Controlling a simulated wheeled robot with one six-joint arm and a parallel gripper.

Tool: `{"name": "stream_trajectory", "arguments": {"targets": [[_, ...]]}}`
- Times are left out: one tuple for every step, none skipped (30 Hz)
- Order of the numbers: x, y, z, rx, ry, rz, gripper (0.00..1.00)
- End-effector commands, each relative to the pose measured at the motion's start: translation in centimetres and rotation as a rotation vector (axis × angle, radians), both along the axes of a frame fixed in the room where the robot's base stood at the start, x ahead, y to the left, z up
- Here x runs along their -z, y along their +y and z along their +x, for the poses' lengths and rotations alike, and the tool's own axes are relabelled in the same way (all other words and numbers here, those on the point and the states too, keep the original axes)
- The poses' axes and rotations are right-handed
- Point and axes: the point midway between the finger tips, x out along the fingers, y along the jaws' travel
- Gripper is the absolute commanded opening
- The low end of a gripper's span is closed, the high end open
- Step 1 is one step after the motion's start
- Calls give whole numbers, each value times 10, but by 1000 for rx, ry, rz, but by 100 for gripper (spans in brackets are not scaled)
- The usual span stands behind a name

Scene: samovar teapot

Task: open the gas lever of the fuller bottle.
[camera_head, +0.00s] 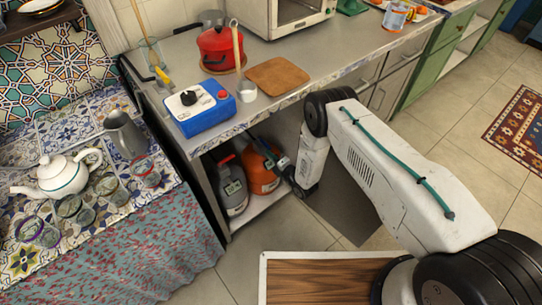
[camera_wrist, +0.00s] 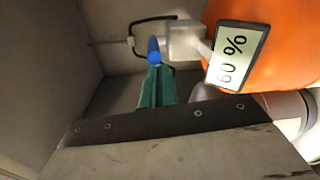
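An orange gas bottle (camera_head: 264,178) stands on the low shelf under the counter, partly behind my gripper. A grey gas bottle (camera_head: 233,198) stands just left of it; its label is too small to read. In the wrist view the orange bottle (camera_wrist: 284,55) fills the upper right, and its tilted display (camera_wrist: 235,57) reads 60 %. A pale valve block (camera_wrist: 185,42) joins its side, with a small blue lever (camera_wrist: 153,48) at the left end. My gripper (camera_wrist: 155,82) has teal fingers just below the blue lever; contact and opening between fingers are unclear.
The shelf side panel (camera_wrist: 45,75) is close on the left in the wrist view. A tiled table with a white teapot (camera_head: 62,175) stands at left.

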Motion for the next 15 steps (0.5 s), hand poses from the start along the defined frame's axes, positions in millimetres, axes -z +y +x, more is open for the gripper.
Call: {"name": "stream_trajectory", "arguments": {"targets": [[2, 1, -3, 5, 1, 0, 0], [3, 6, -7, 2, 2, 0, 0], [5, 12, -11, -4, 2, -2, 0], [6, 17, -15, -5, 3, -2, 0], [8, 21, -19, -9, 4, -3, 0], [7, 12, -20, -5, 5, -4, 0], [6, 5, -22, -5, 5, -4, 0], [6, -2, -24, -5, 5, -4, 0], [5, -11, -27, -4, 5, -4, 0], [5, -18, -29, -4, 6, -3, 0], [5, -25, -30, -2, 6, -3, 0], [4, -33, -33, -3, 6, -3, 0], [4, -40, -35, -1, 6, -4, 0], [4, -46, -37, -2, 6, -5, 0], [3, -53, -39, 0, 5, -3, 0]]}}
